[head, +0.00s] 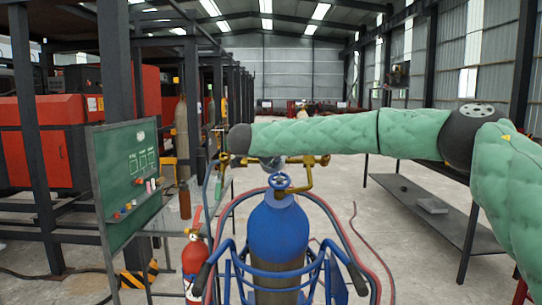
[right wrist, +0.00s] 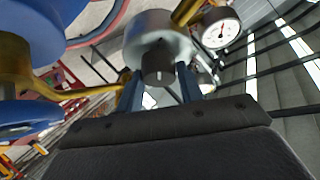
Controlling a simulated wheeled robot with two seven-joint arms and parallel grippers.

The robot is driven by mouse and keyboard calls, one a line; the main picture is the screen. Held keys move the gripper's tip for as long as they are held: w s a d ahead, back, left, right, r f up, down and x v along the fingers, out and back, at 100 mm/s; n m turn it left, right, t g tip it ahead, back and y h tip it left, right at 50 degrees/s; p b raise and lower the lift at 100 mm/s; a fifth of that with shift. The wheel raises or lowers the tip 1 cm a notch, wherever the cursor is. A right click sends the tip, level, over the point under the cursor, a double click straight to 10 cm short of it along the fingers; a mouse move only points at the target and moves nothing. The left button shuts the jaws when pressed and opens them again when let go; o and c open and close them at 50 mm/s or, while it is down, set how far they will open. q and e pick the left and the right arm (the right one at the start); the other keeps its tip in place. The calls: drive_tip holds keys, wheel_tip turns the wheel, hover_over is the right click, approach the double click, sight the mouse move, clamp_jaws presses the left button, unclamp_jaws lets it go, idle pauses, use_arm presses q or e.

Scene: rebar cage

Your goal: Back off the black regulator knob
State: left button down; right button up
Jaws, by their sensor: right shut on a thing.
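The black regulator knob (right wrist: 158,72) shows in the right wrist view, on the front of a silver regulator body (right wrist: 155,30). My right gripper (right wrist: 158,88) is shut on the knob, with one blue-grey finger on either side of it. A white line marks the knob's face. In the head view my green right arm crosses in front of the regulator. The regulator is on the blue gas cylinder (head: 278,228). My left gripper is not in view.
A pressure gauge (right wrist: 221,29) is close to the right of the knob. A green board (head: 125,170) stands left, and a low metal table (head: 430,205) stands right.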

drive_tip(key=shift+f, duration=0.1)
drive_tip(key=o, duration=1)
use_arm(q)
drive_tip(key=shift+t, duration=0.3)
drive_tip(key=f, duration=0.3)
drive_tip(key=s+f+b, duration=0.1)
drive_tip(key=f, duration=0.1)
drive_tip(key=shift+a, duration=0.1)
use_arm(e)
drive_tip(key=v, duration=0.8)
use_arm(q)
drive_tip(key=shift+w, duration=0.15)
use_arm(e)
drive_tip(key=shift+w, duration=0.1)
